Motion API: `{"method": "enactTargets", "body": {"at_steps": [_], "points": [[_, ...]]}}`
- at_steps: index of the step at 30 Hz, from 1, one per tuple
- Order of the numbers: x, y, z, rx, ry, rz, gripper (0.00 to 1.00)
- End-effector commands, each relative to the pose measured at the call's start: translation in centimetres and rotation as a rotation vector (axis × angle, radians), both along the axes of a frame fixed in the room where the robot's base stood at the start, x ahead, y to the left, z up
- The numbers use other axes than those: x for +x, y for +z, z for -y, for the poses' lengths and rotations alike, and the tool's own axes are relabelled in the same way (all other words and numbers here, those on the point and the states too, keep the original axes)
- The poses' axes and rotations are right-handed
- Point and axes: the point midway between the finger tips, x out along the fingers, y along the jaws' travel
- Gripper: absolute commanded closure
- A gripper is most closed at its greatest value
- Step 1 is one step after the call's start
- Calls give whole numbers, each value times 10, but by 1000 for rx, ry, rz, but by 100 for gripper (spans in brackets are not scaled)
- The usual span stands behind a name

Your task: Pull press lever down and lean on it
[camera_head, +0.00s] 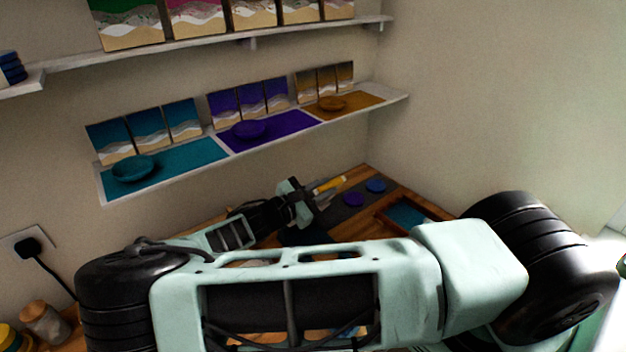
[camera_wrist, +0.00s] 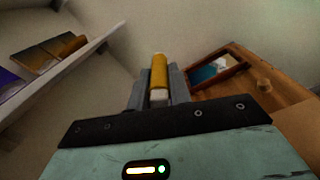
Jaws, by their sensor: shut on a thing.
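The press lever shows as a yellow grip (camera_head: 331,184) at the back of the wooden bench in the head view. In the wrist view the yellow grip (camera_wrist: 159,70) stands up between my fingers, with a pale section below it. My gripper (camera_head: 314,197) is closed around the lever, and in the wrist view its two fingers (camera_wrist: 159,92) press on both sides of it. The press body cannot be made out; my arm covers much of the bench in the head view.
A wooden tray (camera_head: 386,224) with a teal inside lies right of the gripper. A purple disc (camera_head: 352,199) and a blue disc (camera_head: 376,186) lie on a dark strip. A shelf (camera_head: 122,198) with coloured mats, dishes and panels runs along the wall above the bench.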

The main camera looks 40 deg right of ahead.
Motion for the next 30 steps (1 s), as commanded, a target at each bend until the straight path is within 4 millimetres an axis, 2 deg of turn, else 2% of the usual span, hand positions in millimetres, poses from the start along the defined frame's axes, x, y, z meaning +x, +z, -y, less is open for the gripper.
{"method": "enactTargets", "body": {"at_steps": [1,6,15,24,30], "points": [[-11,-12,0,-2,1,36,100],[-45,-43,1,4,2,197,100],[-91,-107,3,14,2,480,100],[-115,-162,4,24,1,711,100],[-120,-185,4,26,0,737,100]]}}
